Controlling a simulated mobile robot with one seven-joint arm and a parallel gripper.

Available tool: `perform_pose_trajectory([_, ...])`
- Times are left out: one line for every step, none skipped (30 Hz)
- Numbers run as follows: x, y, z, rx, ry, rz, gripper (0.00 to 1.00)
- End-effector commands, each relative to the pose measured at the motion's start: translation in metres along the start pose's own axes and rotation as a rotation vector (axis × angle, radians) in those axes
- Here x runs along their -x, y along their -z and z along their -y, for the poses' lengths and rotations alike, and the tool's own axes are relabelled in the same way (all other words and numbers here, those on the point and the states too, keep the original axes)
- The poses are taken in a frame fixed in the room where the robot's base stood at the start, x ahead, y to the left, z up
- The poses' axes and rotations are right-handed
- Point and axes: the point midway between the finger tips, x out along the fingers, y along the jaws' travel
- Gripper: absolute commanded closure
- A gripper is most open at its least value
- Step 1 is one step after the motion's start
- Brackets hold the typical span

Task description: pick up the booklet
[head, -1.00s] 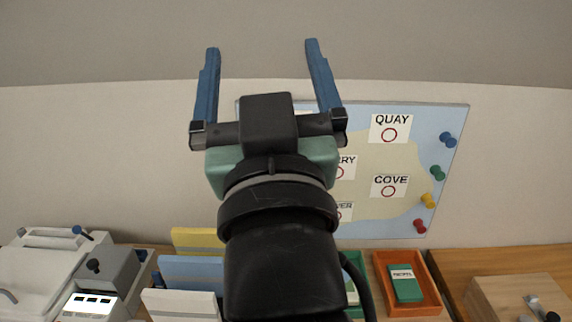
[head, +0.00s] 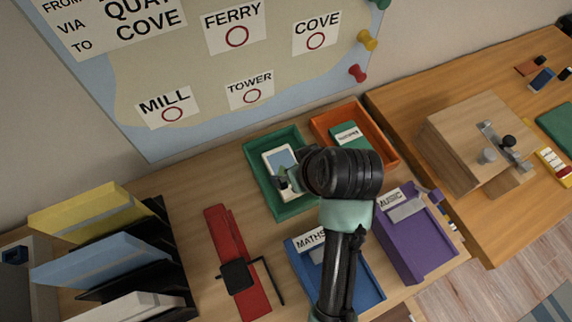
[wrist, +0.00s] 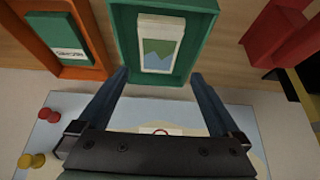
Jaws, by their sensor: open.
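A small green booklet (head: 350,136) with a white label lies in the orange tray; it also shows at the upper left of the wrist view (wrist: 66,40). The label is too small to read surely. A pale booklet or card with a blue and green picture (head: 279,162) lies in the green tray, partly hidden by my arm; the wrist view shows it whole (wrist: 158,45). My gripper (wrist: 160,75) is open and empty, its fingertips over the near edge of the green tray in the wrist view. In the head view my arm mostly hides it.
The green tray (head: 257,182) and orange tray (head: 386,146) stand side by side below the map board (head: 200,60). Blue (head: 359,283) and purple (head: 431,250) boxes stand in front. A red object (head: 226,240) is left, a wooden box (head: 465,135) right.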

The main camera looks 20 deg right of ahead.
Motion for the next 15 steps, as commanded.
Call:
perform_pose_trajectory([-0.012, -0.001, 0.0, 0.0, 0.001, 0.003, 0.0])
perform_pose_trajectory([-0.017, -0.001, 0.0, 0.0, 0.0, 0.001, 0.0])
perform_pose_trajectory([-0.024, -0.001, 0.0, 0.0, 0.0, 0.001, 0.0])
perform_pose_trajectory([-0.029, 0.0, 0.0, 0.001, 0.0, 0.0, 0.0])
perform_pose_trajectory([-0.033, 0.0, 0.0, 0.0, 0.0, 0.0, 0.0])
perform_pose_trajectory([-0.037, 0.001, -0.001, 0.0, -0.001, -0.002, 0.0])
perform_pose_trajectory([-0.04, 0.001, -0.001, 0.0, -0.001, -0.002, 0.0])
perform_pose_trajectory([-0.042, 0.001, -0.001, 0.0, -0.001, -0.002, 0.0])
perform_pose_trajectory([-0.044, 0.001, -0.001, 0.0, -0.002, -0.003, 0.0])
perform_pose_trajectory([-0.046, 0.001, -0.001, 0.0, -0.002, -0.003, 0.0])
perform_pose_trajectory([-0.047, 0.001, -0.001, 0.0, -0.002, -0.003, 0.0])
perform_pose_trajectory([-0.051, 0.0, -0.001, -0.001, -0.002, -0.002, 0.0])
perform_pose_trajectory([-0.054, 0.0, -0.001, -0.001, -0.002, -0.002, 0.0])
perform_pose_trajectory([-0.058, -0.001, -0.002, -0.001, -0.002, -0.002, 0.0])
perform_pose_trajectory([-0.064, -0.002, -0.002, -0.001, -0.001, -0.001, 0.0])
